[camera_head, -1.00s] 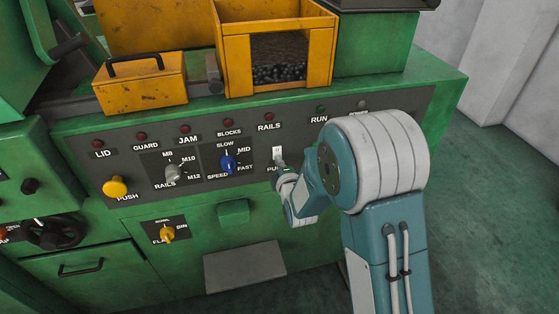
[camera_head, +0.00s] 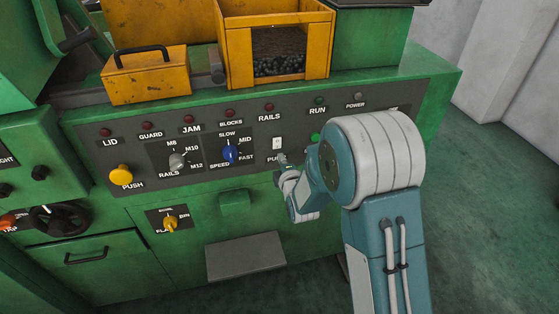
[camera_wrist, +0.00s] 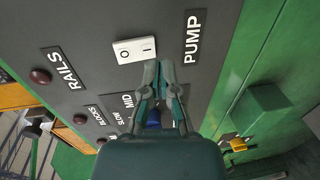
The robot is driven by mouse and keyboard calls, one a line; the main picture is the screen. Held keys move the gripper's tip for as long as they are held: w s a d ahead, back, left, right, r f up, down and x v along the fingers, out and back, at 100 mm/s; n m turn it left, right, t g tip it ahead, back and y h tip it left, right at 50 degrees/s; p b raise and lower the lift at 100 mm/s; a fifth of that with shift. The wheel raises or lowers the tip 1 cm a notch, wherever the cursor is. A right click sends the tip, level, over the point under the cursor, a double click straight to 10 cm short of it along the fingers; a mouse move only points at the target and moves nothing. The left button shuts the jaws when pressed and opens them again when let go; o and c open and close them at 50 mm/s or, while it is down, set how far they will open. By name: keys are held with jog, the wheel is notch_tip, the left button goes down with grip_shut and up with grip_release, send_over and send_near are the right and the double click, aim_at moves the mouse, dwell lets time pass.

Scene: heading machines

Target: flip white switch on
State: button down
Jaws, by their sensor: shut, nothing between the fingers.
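The white switch (camera_head: 277,143) sits on the grey control panel above the PUMP label. In the wrist view the white switch (camera_wrist: 135,50) shows a round mark at one end and a bar mark at the other. I cannot tell which end is pressed in. My gripper (camera_head: 283,159) is just below the switch in the head view. In the wrist view my gripper (camera_wrist: 159,66) is shut and empty, its tips beside the bar-marked end. I cannot tell whether they touch the panel. The PUMP label (camera_wrist: 192,40) is partly hidden by my arm in the head view.
A blue speed knob (camera_head: 230,155), a grey rails knob (camera_head: 177,161) and a yellow push button (camera_head: 121,176) are to the left. A green button (camera_head: 315,138) is partly behind my arm. A green block (camera_head: 235,202) juts out below the panel.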

jog(key=s+d+f, duration=0.1)
jog(key=s+d, duration=0.2)
jog(key=s, duration=0.7)
jog(key=shift+s+f, duration=0.15)
jog(key=shift+f, duration=0.05)
